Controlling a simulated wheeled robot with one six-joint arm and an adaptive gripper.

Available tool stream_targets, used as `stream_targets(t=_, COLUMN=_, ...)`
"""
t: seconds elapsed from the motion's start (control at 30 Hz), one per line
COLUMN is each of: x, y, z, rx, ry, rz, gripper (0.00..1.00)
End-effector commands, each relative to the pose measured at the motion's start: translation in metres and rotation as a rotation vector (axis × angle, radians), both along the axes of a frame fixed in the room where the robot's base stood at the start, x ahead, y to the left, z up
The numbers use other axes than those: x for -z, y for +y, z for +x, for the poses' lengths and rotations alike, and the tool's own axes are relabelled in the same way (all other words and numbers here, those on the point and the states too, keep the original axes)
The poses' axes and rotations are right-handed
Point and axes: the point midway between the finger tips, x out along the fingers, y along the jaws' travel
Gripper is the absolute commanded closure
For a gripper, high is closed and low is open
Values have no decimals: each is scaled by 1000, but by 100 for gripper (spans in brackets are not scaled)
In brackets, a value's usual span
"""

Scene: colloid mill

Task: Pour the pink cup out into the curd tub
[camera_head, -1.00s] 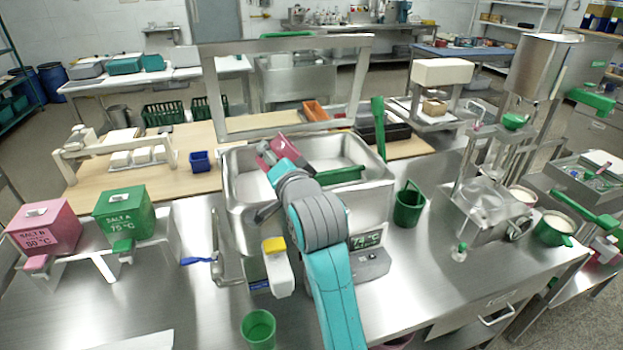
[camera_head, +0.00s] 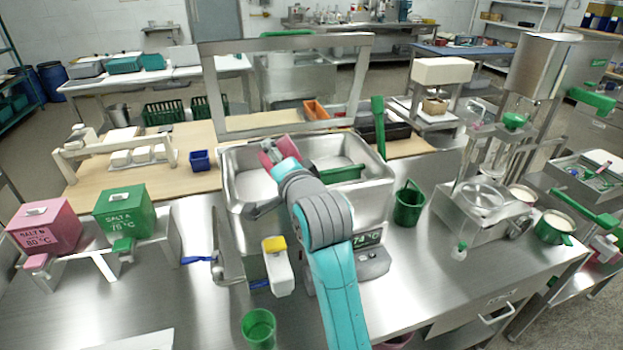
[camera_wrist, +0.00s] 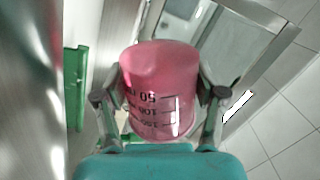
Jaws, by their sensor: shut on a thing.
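The pink cup (camera_head: 268,157) is above the left part of the steel curd tub (camera_head: 376,183). In the wrist view the pink cup (camera_wrist: 160,90) has dark volume marks, and its rounded closed end is toward the top of the picture. My gripper (camera_wrist: 168,92) is shut on the cup, one finger on each side. In the head view my gripper (camera_head: 276,150) is partly hidden by my arm. The cup looks tipped well over. Its mouth is hidden, and no stream is visible.
A green divider (camera_head: 343,174) lies in the tub and a green paddle (camera_head: 378,120) stands at its right rear. A steel frame (camera_head: 290,44) rises behind. A green bucket (camera_head: 409,205) is at the right, and a green cup (camera_head: 258,328) stands in front.

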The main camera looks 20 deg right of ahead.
Motion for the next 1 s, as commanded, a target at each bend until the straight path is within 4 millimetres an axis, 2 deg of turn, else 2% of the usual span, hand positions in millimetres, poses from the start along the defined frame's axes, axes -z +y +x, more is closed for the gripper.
stream_targets(t=0.27, x=-6, y=-2, z=0, rx=1, ry=9, rz=96, gripper=67)
stream_targets(t=1.0, x=-2, y=-11, z=0, rx=1, ry=17, rz=174, gripper=68)
